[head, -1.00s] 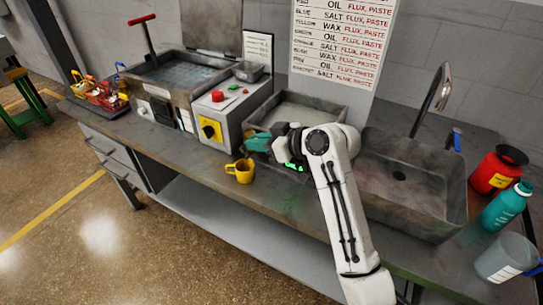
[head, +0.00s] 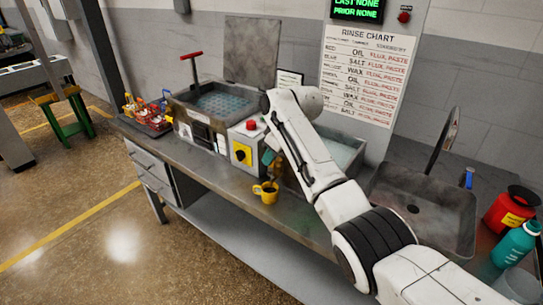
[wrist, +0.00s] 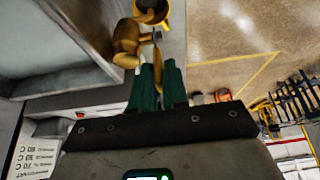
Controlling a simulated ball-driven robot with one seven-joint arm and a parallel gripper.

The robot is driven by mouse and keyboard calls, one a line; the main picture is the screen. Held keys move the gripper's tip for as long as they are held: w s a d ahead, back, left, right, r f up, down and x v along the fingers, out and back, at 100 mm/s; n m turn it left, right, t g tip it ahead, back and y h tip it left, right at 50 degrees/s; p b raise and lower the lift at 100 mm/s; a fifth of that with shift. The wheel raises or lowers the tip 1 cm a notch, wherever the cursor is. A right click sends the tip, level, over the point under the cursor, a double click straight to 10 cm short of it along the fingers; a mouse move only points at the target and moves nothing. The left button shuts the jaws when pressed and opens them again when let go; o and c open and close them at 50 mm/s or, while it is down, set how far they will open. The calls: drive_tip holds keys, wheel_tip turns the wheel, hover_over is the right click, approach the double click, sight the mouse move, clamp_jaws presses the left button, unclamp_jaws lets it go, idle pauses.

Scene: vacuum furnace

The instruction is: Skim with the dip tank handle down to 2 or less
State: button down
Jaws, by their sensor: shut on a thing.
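My gripper (wrist: 158,88) points its teal fingers at a brass tap-like fitting (wrist: 128,42) in the wrist view and is shut on its thin lever (wrist: 157,38). The fitting sits at the front of a grey metal tank (wrist: 65,82). In the head view the tank (head: 343,150) holds pale liquid, and my arm covers much of it. The gripper (head: 269,156) is partly hidden there. A yellow mug (head: 265,193) stands upright on the bench just below the fitting; it also shows in the wrist view (wrist: 153,12). Its contents look dark. No level reading is legible.
Left of the tank are a control box (head: 243,142) with a red button and a basin (head: 210,105) with a red T-handle (head: 192,56). A sink (head: 425,215), red can (head: 510,208) and teal bottle (head: 517,243) are right. The bench front edge is close below the mug.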

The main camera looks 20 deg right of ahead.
drive_tip(key=shift+w+a+g, duration=0.15)
drive_tip(key=shift+w+g, duration=0.05)
drive_tip(key=shift+g, duration=0.1)
idle(0.4)
drive_tip(key=c, duration=1.2)
unclamp_jaws()
drive_tip(key=b+v, duration=0.1)
drive_tip(key=v, duration=0.9)
drive_tip(key=shift+r, duration=0.4)
